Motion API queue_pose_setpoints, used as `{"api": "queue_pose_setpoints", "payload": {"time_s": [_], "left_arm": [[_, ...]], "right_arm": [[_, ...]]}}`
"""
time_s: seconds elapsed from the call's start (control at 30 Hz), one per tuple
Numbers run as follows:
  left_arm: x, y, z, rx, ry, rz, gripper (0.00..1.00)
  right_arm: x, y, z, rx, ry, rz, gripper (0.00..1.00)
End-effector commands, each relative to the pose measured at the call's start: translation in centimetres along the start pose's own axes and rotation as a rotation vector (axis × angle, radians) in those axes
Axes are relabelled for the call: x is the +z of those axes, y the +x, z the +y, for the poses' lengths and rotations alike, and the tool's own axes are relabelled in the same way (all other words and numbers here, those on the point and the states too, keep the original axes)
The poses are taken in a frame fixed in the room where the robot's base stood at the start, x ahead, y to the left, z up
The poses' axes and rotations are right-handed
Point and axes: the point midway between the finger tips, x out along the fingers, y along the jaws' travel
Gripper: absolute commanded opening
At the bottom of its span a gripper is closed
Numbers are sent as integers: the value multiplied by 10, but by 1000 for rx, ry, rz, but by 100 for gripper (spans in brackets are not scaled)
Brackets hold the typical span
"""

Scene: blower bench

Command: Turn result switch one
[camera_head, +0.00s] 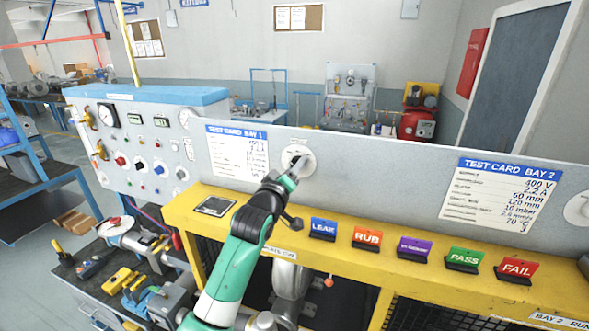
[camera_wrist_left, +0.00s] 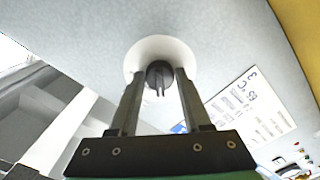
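A result switch, a white round plate (camera_head: 306,168) with a dark knob, sits on the grey panel right of the Bay 1 test card. In the left wrist view the plate (camera_wrist_left: 143,52) and its round dark knob (camera_wrist_left: 160,74) with a raised ridge face me. My left gripper (camera_head: 294,167) reaches up to this switch and partly covers it. In the left wrist view its two fingers (camera_wrist_left: 160,80) are apart, one on each side of the knob. I cannot tell whether they touch it. My right gripper is not in view.
Signs LEAK (camera_head: 323,228), RUB (camera_head: 367,239), a purple one (camera_head: 414,248), PASS (camera_head: 464,259) and FAIL (camera_head: 516,269) stand along the yellow ledge below the panel. Another white dial (camera_head: 579,208) is at the right edge. A control console (camera_head: 140,140) stands left.

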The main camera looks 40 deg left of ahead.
Motion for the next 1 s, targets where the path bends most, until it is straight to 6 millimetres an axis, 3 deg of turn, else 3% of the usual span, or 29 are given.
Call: {"api": "queue_pose_setpoints", "payload": {"time_s": [0.03, 0.13, 0.57, 0.9, 1.0], "left_arm": [[0, 0, -1, -1, 0, 0, 58], [0, 0, 0, -1, 1, 0, 76], [0, -6, 0, 1, 1, 1, 76], [2, -62, -1, 3, 1, 1, 76], [-2, -83, 3, 1, 1, -1, 76]], "right_arm": [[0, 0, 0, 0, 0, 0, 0], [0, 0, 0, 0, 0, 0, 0], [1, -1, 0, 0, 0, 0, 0], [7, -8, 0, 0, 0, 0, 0], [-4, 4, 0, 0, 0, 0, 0]]}}
